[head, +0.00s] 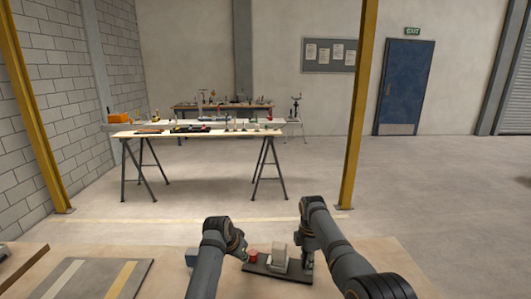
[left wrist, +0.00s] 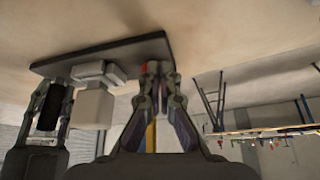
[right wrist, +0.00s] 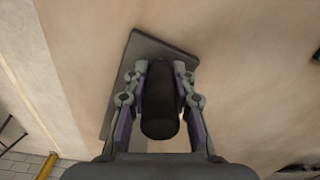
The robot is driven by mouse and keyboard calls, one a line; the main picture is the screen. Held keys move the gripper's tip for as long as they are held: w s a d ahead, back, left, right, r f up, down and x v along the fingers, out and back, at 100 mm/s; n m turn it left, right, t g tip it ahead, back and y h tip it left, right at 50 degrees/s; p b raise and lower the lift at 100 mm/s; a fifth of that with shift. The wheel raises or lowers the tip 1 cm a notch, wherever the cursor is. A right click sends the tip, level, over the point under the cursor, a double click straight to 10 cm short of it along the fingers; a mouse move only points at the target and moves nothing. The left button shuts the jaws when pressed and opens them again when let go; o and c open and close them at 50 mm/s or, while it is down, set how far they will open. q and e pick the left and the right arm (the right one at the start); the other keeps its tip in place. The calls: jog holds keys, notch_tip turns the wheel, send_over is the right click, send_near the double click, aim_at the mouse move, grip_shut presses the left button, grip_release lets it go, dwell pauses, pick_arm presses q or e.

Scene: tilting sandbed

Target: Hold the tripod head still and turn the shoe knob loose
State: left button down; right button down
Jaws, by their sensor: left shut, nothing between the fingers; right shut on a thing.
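The tripod head is a pale grey block (head: 279,256) on a dark base plate (head: 262,270) on the bench; the block also shows in the left wrist view (left wrist: 93,103). A red knob (head: 253,256) is left of the block. My left gripper (left wrist: 156,68) is shut and empty, its fingertips close together at the plate; a sliver of red (left wrist: 144,69) shows beside them. I cannot tell whether they touch the knob. My right gripper (right wrist: 160,72) is shut on an upright black cylindrical handle (right wrist: 160,108) at the plate's other end.
A blue object (head: 192,257) lies by my left arm. A dark mat (head: 100,279) with pale and yellow strips covers the bench's left. The bench right of the plate is clear. A trestle table (head: 195,131) with tools stands far off.

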pick_arm(q)
jog(key=shift+w+d, duration=0.45)
jog(key=shift+d, duration=0.05)
pick_arm(e)
jog(key=shift+a, duration=0.1)
dwell(0.7)
pick_arm(q)
jog(key=shift+s+d, duration=0.3)
jog(key=shift+d, duration=0.15)
dwell(0.5)
jog(key=shift+s, duration=0.1)
jog(key=shift+s+a, duration=0.1)
jog(key=shift+s, duration=0.2)
notch_tip(320, 180, up, 6)
dwell(0.6)
pick_arm(e)
jog(key=c, duration=1)
grip_release()
jog(key=shift+c, duration=0.2)
